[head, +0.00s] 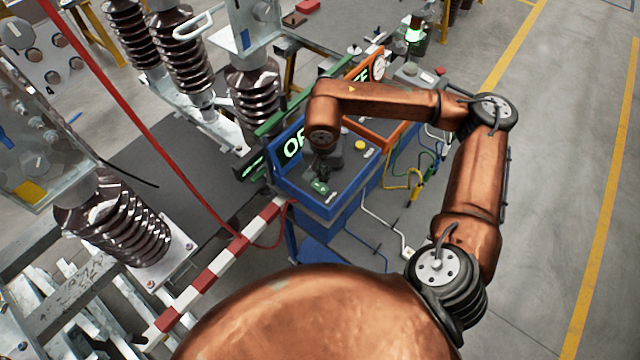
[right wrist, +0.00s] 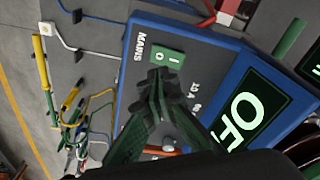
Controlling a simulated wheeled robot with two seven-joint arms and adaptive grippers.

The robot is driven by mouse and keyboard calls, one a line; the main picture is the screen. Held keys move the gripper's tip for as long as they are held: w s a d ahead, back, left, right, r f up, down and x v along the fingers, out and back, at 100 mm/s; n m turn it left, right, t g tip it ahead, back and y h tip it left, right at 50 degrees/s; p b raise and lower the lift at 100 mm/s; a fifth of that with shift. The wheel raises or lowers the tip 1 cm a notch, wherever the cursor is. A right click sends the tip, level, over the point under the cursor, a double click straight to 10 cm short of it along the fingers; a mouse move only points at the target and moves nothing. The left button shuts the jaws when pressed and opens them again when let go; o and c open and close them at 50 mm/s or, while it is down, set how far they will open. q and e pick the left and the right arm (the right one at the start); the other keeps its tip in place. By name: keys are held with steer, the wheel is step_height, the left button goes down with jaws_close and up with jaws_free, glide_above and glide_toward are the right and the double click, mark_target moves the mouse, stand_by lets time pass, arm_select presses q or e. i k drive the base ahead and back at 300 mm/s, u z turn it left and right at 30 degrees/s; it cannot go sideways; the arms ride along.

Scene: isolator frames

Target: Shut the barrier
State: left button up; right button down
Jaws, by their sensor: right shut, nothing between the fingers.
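The red-and-white striped barrier bar (head: 217,265) runs diagonally from the lower left to the blue control box (head: 335,205); I cannot tell whether it is latched. My right gripper (head: 321,176) is over the top of that box, shut and empty. In the right wrist view its closed fingertips (right wrist: 157,76) are right beside a green rocker switch (right wrist: 166,58) marked O and I, next to the word MAINS. I cannot tell whether they touch it. The box's lit green display (right wrist: 243,108) is partly cut off and begins with OF. My left gripper is not in view.
An orange box (head: 380,130) with a dial stands behind the blue one. Brown ribbed insulators (head: 115,225) stand at the left beside a dark mat (head: 165,165). A red line (head: 130,110) slants across the left. Coloured cables (head: 415,185) hang right of the boxes; grey floor beyond is clear.

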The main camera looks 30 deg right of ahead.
mark_target(173, 314)
steer(key=k, duration=1.5)
